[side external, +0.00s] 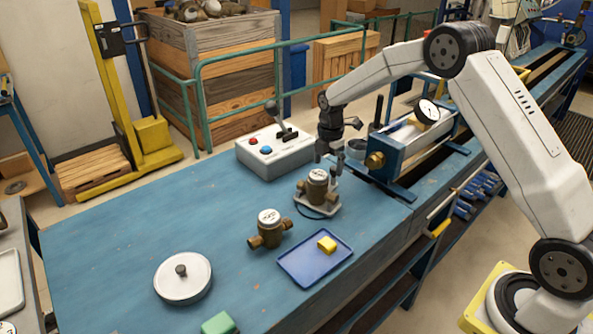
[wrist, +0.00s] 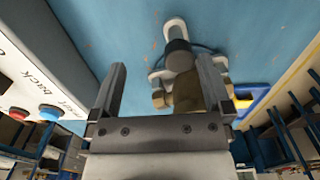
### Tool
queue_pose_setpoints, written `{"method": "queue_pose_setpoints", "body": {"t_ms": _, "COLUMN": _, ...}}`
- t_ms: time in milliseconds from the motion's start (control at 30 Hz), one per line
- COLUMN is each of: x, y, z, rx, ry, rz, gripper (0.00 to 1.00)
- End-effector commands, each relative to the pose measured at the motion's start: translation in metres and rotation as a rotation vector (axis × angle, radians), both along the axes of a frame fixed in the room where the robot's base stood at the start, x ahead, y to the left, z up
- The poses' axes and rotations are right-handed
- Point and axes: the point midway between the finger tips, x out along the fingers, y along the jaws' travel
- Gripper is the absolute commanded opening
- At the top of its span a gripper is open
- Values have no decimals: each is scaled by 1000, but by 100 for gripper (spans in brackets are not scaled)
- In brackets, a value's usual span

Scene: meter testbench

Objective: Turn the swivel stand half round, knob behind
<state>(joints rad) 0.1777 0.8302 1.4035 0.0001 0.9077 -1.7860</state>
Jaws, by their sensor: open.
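A brass meter (side external: 318,185) stands upright on a pale flat stand (side external: 328,210) with a dark loop at its front. A white round disc (side external: 196,284) with a dark upright knob (side external: 181,270) lies at the table's front left. I cannot tell for sure which is the swivel stand. My gripper (side external: 330,170) is open, pointing down just behind and above the meter; contact cannot be told.
A second brass meter (side external: 269,230) and a blue tray (side external: 300,272) with a yellow block (side external: 327,244) are in front. A control box (side external: 277,152) with a lever stands behind left, a clamp bench with gauge (side external: 410,145) right. A green block (side external: 218,324) is at the front edge.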

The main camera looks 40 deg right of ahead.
Motion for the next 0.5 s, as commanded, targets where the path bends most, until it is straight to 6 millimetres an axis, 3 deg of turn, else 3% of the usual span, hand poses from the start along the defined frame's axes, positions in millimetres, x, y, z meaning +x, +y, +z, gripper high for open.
{"method": "queue_pose_setpoints", "body": {"t_ms": 500, "x": 0, "y": 0, "z": 4, "rx": 0, "ry": 0, "rz": 0, "gripper": 100}}
